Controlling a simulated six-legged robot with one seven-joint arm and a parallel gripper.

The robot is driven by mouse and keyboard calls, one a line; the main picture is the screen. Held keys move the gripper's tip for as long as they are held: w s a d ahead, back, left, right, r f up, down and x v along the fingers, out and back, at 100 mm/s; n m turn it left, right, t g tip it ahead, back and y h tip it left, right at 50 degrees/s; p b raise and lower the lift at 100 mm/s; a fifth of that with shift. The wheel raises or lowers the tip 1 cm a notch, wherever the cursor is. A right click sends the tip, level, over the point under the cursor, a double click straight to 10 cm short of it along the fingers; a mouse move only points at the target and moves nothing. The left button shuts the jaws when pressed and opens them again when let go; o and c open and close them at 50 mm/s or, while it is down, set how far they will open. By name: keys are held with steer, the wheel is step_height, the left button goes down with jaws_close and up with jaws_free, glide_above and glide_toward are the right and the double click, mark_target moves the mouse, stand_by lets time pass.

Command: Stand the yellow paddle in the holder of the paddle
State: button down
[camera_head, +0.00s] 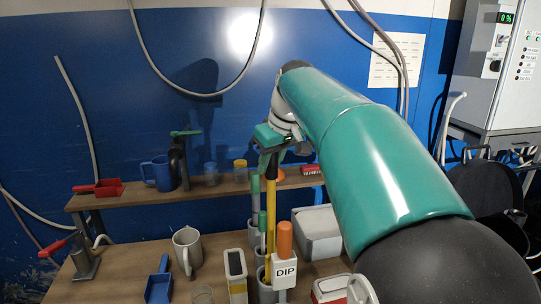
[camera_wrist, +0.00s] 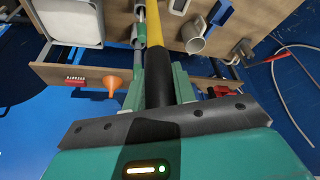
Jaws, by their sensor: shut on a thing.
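The yellow paddle (camera_head: 270,215) hangs upright below my gripper (camera_head: 268,158). In the wrist view its yellow shaft (camera_wrist: 160,40) runs away from a black grip, and my gripper (camera_wrist: 160,88) is shut on that grip. Grey tube holders (camera_head: 265,291) stand on the bench below. Green-handled paddles (camera_head: 262,222) stand in tubes beside the yellow shaft. The yellow shaft's lower end reaches the mouth of the front tube, beside an orange-handled tool (camera_head: 285,240) with a DIP sign (camera_head: 285,272). Whether it is inside the tube cannot be told.
A grey mug (camera_head: 187,248), blue scoop (camera_head: 159,284) and a yellow-marked meter (camera_head: 236,275) stand left of the tubes. A white-grey bin (camera_head: 318,232) is right. A shelf (camera_head: 225,188) behind carries a blue mug (camera_head: 158,172), an orange funnel (camera_wrist: 111,84) and a red item (camera_head: 311,170).

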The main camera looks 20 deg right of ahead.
mark_target(271, 180)
steer(key=shift+f, duration=2.5)
steer(key=c, duration=1.1)
jaws_free()
steer(key=shift+o, duration=0.2)
